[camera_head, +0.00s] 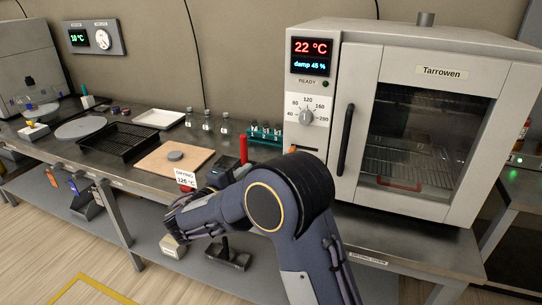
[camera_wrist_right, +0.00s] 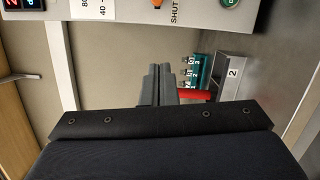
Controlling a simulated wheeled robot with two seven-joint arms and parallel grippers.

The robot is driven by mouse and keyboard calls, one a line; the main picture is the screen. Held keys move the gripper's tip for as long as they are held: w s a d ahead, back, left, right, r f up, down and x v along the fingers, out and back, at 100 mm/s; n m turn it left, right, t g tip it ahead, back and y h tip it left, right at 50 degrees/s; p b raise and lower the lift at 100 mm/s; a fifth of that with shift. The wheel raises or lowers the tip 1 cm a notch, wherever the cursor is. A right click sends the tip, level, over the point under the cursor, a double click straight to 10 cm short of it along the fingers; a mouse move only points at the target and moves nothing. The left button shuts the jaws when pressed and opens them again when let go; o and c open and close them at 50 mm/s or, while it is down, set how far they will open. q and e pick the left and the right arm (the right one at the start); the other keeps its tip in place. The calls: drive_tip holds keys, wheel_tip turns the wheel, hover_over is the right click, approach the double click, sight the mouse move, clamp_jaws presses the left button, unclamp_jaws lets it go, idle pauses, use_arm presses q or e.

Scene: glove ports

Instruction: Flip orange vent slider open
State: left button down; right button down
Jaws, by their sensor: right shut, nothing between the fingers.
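The orange vent slider (camera_head: 293,149) is a small tab low on the oven's control panel, below the dial. In the right wrist view the orange slider (camera_wrist_right: 157,3) is cut by the top edge, beside the printed word SHUT. My right gripper (camera_wrist_right: 159,70) is shut and empty, its grey fingers pointing up the picture towards the panel and apart from the slider. In the head view my right arm bends in front of the bench, and its fingertips are hard to make out. My left gripper is not in view.
The oven (camera_head: 438,73) stands on the bench, its door closed with a black handle (camera_head: 346,139). A red upright (camera_head: 243,149) and a teal vial rack (camera_head: 266,134) stand left of it. A wooden board (camera_head: 150,161) and black tray (camera_head: 112,145) lie further left.

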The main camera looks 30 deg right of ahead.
drive_tip(key=p, duration=0.2)
approach(289, 146)
drive_tip(key=x, duration=0.4)
drive_tip(key=shift+w, duration=0.35)
drive_tip(key=shift+s+d, duration=0.2)
drive_tip(key=shift+s, duration=0.05)
drive_tip(key=s+d+b, duration=0.4)
drive_tip(key=shift+s, duration=0.4)
